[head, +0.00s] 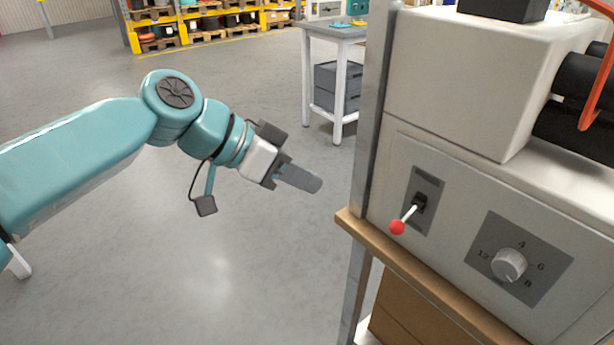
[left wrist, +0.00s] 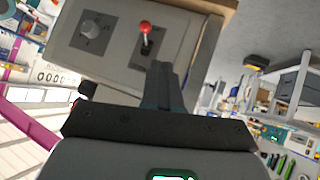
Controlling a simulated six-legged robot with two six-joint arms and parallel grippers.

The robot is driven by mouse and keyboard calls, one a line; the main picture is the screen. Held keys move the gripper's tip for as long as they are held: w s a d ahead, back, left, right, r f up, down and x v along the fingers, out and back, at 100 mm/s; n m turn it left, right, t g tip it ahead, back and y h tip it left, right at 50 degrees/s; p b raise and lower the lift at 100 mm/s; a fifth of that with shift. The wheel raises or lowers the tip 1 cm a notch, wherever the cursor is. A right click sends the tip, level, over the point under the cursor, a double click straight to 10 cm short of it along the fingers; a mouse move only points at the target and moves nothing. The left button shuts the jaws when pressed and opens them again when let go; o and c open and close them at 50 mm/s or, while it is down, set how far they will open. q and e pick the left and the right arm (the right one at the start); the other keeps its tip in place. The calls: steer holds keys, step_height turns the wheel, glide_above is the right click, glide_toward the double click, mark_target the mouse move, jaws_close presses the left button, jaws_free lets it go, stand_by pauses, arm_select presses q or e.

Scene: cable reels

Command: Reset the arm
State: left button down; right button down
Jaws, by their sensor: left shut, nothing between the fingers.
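My left gripper (head: 300,178) reaches in from the left in the head view, in free air left of a grey machine (head: 458,75). Its fingers are together with nothing between them. The closed fingers also show in the left wrist view (left wrist: 165,88), in front of the machine's panel. A lever with a red ball (head: 397,227) sticks out of the panel, apart from the fingers and to their right; it points down and left. The red ball also shows in the left wrist view (left wrist: 145,27). My right gripper does not show.
A round dial (head: 508,264) sits right of the lever. A wooden ledge (head: 440,282) and metal post (head: 372,110) edge the machine. A workbench (head: 338,30) with grey drawers and a yellow rack (head: 200,22) stand behind. The floor around my left arm is clear.

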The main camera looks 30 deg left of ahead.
arm_select(q)
steer(key=shift+d, duration=0.1)
steer(key=w+d+f+n+g+y+p, duration=0.1)
steer(key=w+f+n+g+p, duration=0.15)
steer(key=f, duration=0.85)
steer(key=w+d+f+n+g+y+p, duration=0.1)
steer(key=w+d+f+n+p, duration=0.15)
steer(key=f, duration=0.85)
steer(key=s+d+f+n+g+p, duration=0.1)
steer(key=s+d+f+p, duration=0.2)
steer(key=s+f, duration=0.6)
steer(key=s+d+f+n+g+y+p, duration=0.1)
steer(key=s+d+f, duration=0.4)
steer(key=s+f, duration=0.5)
steer(key=g+p, duration=0.1)
steer(key=p, duration=0.1)
steer(key=shift+n+p, duration=0.3)
steer(key=shift+p, duration=0.05)
steer(key=shift+g, duration=0.25)
